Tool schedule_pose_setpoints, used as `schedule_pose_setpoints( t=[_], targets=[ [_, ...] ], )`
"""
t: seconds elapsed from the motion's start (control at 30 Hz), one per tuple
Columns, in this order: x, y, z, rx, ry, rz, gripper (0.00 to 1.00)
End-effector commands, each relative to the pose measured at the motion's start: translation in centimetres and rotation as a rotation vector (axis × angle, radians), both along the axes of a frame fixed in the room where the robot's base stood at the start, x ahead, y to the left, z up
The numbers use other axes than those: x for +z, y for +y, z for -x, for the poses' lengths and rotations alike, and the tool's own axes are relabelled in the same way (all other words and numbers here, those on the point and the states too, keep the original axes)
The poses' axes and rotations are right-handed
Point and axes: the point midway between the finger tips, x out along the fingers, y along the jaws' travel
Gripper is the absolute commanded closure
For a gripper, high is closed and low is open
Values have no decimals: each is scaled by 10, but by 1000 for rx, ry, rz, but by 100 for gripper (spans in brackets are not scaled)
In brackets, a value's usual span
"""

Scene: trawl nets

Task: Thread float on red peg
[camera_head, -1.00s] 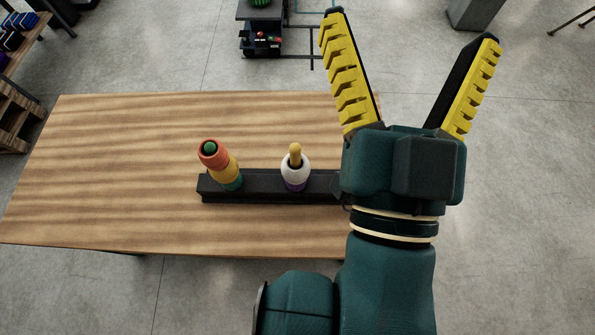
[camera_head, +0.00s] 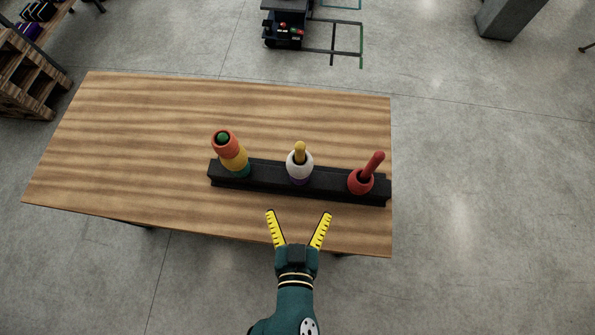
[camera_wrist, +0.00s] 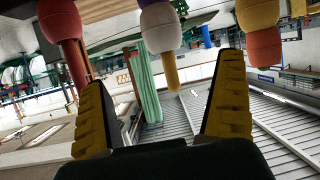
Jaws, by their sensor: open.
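A red peg (camera_head: 375,161) stands, leaning to the right, at the right end of a black rack (camera_head: 243,184), with one red float (camera_head: 360,182) around its base. The yellow middle peg (camera_head: 300,149) carries a white float (camera_head: 299,163) over a purple one. The green left peg (camera_head: 223,137) carries an orange float (camera_head: 225,146) over a yellow and a teal one. My gripper (camera_head: 298,213) is open and empty, in front of the rack near the table's front edge. In the wrist view the red float (camera_wrist: 59,20) and red peg (camera_wrist: 75,62) appear inverted at left.
The wooden table (camera_head: 130,150) is bare left of and behind the rack. The rack's right end lies near the table's right edge. Shelving (camera_head: 30,75) stands at the far left, and a dark cart (camera_head: 287,28) stands beyond the table.

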Motion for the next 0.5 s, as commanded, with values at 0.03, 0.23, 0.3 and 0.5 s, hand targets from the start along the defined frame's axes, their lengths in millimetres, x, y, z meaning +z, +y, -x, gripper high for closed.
schedule_pose_setpoints(
  t=[0.03,0.23,0.3,0.5],
  targets=[
    [1,3,-3,7,-3,-2,0],
    [-11,1,-33,3,-6,-3,0],
    [-16,1,-48,2,-6,-3,0],
    [-34,0,-89,3,-6,-3,0]
  ],
)
